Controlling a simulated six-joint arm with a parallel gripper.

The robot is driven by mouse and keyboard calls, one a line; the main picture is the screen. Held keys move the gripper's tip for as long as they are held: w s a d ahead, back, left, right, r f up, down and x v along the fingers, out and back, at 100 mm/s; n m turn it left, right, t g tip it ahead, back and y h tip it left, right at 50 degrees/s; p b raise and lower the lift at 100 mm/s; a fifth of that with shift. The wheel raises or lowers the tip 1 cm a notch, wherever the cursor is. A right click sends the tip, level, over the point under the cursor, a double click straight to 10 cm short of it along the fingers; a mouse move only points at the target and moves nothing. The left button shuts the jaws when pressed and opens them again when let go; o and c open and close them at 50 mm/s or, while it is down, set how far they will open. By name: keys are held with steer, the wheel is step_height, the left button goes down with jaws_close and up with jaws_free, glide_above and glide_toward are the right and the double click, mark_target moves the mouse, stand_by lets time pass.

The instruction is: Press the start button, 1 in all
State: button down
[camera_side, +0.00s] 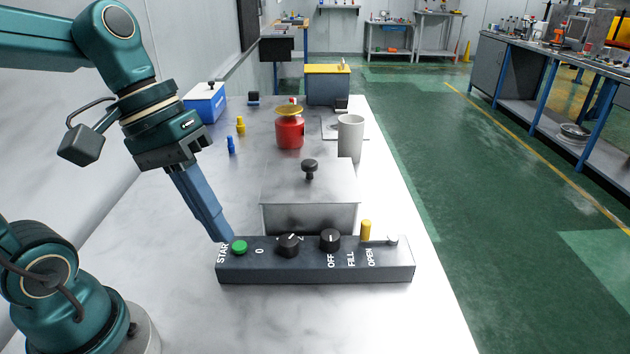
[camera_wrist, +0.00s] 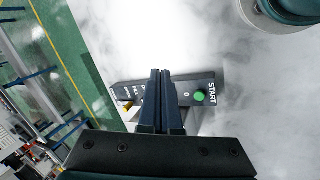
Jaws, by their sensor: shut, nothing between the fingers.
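The green start button (camera_side: 239,247) sits at the left end of the dark control panel (camera_side: 315,272), beside the "START" lettering. It also shows in the wrist view as a green button (camera_wrist: 200,96) near the panel's end. My gripper (camera_side: 226,238) is shut and empty, its blue fingers slanting down to the panel's left end. The fingertips are right by the button at its back left; I cannot tell whether they touch the panel. In the wrist view my gripper (camera_wrist: 162,72) lies across the panel, to the left of the button.
Further back are a red canister (camera_side: 290,132), a grey cylinder (camera_side: 350,137) and a blue box (camera_side: 205,103).

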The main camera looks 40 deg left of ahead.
steer(key=w+a+n+h, duration=0.3)
steer(key=w+n, duration=0.1)
steer(key=n+t+h, duration=0.1)
steer(key=n+h, duration=0.1)
steer(key=n, duration=0.3)
glide_above(235, 244)
steer(key=shift+w+a+f, duration=0.1)
steer(key=shift+a+f, duration=0.15)
steer(key=shift+f, duration=0.55)
steer(key=shift+f, duration=0.1)
steer(key=shift+f, duration=4.3)
steer(key=shift+f, duration=0.15)
steer(key=shift+f, duration=0.25)
